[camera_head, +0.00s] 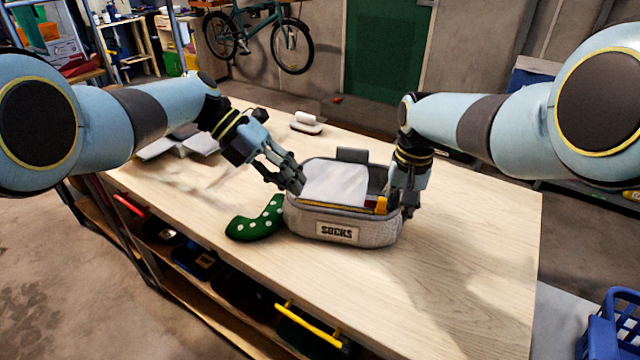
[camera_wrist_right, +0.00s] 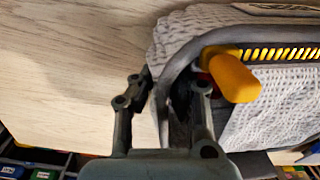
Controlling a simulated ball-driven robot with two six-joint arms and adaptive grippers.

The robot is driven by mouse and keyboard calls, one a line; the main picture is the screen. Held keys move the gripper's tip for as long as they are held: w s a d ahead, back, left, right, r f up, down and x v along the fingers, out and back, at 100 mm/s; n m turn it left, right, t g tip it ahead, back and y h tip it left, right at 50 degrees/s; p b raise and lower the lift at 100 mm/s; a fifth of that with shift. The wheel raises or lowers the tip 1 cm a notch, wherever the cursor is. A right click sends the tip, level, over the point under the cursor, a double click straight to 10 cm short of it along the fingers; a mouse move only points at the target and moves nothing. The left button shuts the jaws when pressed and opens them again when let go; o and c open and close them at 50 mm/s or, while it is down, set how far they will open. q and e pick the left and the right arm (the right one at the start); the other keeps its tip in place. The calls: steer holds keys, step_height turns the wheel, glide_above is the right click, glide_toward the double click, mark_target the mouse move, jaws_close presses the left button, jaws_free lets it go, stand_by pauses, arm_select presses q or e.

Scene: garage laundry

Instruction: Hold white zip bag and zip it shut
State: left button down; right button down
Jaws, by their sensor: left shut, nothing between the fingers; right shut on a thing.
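The white zip bag (camera_head: 375,230) stands upright on the table, pale grey-white and textured, with a "SOCKS" label on its front. White cloth (camera_head: 335,183) shows at its top. Its yellow zip teeth and a thick yellow pull (camera_wrist_right: 232,75) show in the right wrist view. My left gripper (camera_head: 296,182) is shut and empty at the bag's left end; whether it touches the rim is unclear. My right gripper (camera_head: 404,200) is at the bag's right end. In the right wrist view its fingers (camera_wrist_right: 168,95) are shut on the bag's grey edge, beside the pull.
A green sock with white dots (camera_head: 258,220) lies against the bag's left side. Folded grey cloths (camera_head: 185,142) and a small white item (camera_head: 306,123) lie further back. The table (camera_head: 470,250) is clear to the right. A blue basket (camera_head: 612,335) stands beyond the right edge.

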arm_select(q)
steer(key=shift+w+a, duration=0.1)
steer(key=shift+a, duration=0.4)
arm_select(e)
steer(key=c, duration=1.4)
jaws_free()
